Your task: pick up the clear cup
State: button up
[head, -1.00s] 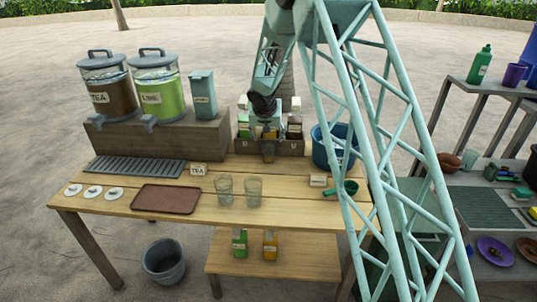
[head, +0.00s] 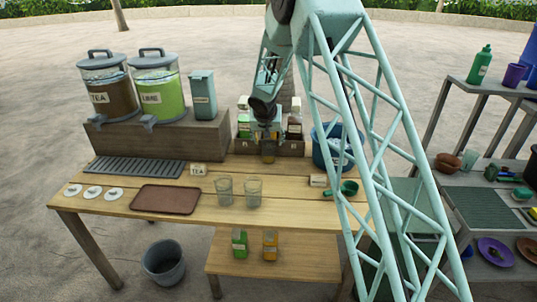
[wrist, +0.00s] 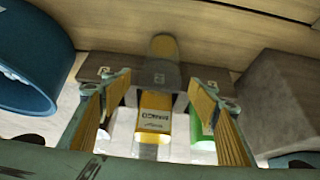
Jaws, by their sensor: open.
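Two clear cups stand upright side by side on the wooden table in the head view, a left one (head: 224,190) and a right one (head: 253,192). My gripper (head: 267,133) is behind the two table cups, over the box rack at the back of the table. In the wrist view my gripper (wrist: 160,108) is open, with yellow-padded fingers apart. A yellow mango carton (wrist: 154,122) shows between the fingers; I cannot tell whether they touch it. No clear cup shows there.
The dark rack (head: 290,147) holds several cartons. A blue bucket (head: 322,158) stands right of it, and a green cup (head: 349,188) is at the table's right. A brown tray (head: 166,199) lies left of the table cups. Drink dispensers (head: 155,88) stand at the back left.

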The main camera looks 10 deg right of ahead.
jog(key=shift+x, duration=2.2)
jog(key=shift+a, duration=0.1)
jog(key=c, duration=1.1)
